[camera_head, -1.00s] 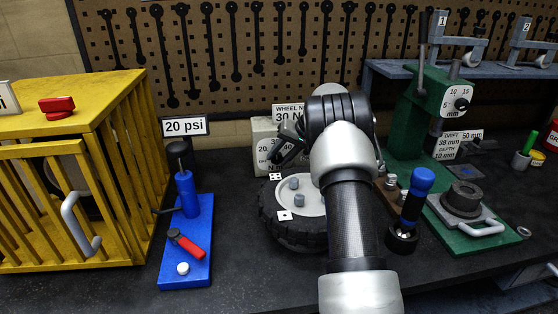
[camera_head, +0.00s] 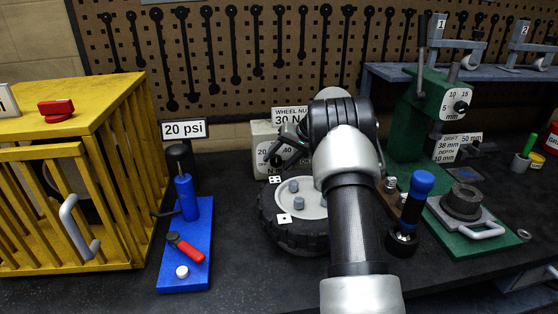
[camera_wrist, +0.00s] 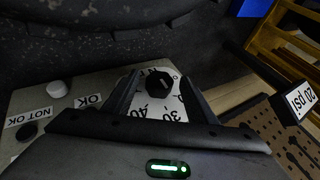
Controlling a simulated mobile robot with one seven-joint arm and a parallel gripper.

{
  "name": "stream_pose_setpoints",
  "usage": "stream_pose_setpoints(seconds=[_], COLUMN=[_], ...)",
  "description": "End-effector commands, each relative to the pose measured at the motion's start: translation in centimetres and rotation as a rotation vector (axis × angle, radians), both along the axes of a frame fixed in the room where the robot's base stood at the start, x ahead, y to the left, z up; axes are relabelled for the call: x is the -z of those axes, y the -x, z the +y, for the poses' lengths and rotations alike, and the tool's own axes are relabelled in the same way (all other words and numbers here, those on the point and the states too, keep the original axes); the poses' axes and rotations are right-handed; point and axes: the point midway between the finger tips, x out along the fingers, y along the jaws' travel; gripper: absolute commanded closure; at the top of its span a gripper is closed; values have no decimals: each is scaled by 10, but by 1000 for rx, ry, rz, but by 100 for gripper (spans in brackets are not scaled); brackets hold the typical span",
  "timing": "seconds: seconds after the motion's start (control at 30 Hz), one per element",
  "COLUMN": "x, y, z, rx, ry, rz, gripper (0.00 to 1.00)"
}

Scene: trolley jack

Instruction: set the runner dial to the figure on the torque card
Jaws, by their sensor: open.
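The runner dial is a black knob (camera_wrist: 160,80) on the face of a light grey box (camera_head: 264,142). In the wrist view it lies between the two fingers of my gripper (camera_wrist: 158,77), which is open, with a gap visible beside the knob. The figures 30 and 40 show near the knob, partly covered by my gripper. I cannot tell which figure the knob points at. In the head view my gripper (camera_head: 286,150) is at the box front. The torque card (camera_head: 290,116) reads "WHEEL NUT" and 30 N; its right part is hidden by my arm.
A wheel (camera_head: 296,228) lies on the bench before the box. A blue pump board (camera_head: 186,258) and yellow cage (camera_head: 92,112) stand left. A blue-handled tool (camera_head: 412,205) and green press (camera_head: 413,120) stand right.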

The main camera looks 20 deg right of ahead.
Motion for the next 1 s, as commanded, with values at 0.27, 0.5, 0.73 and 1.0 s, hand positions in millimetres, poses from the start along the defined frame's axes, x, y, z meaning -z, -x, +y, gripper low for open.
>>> stream_pose_setpoints(seconds=[0.27, 0.5, 0.73, 1.0], x=[-39, -87, -122, -137], y=[21, 49, 71, 80], z=[-19, -41, -58, -65], rx=[3, 3, 2, 0], ry=[2, 0, 0, 0], rz=[-4, -4, -2, 1], gripper=[48, 48, 48, 48])
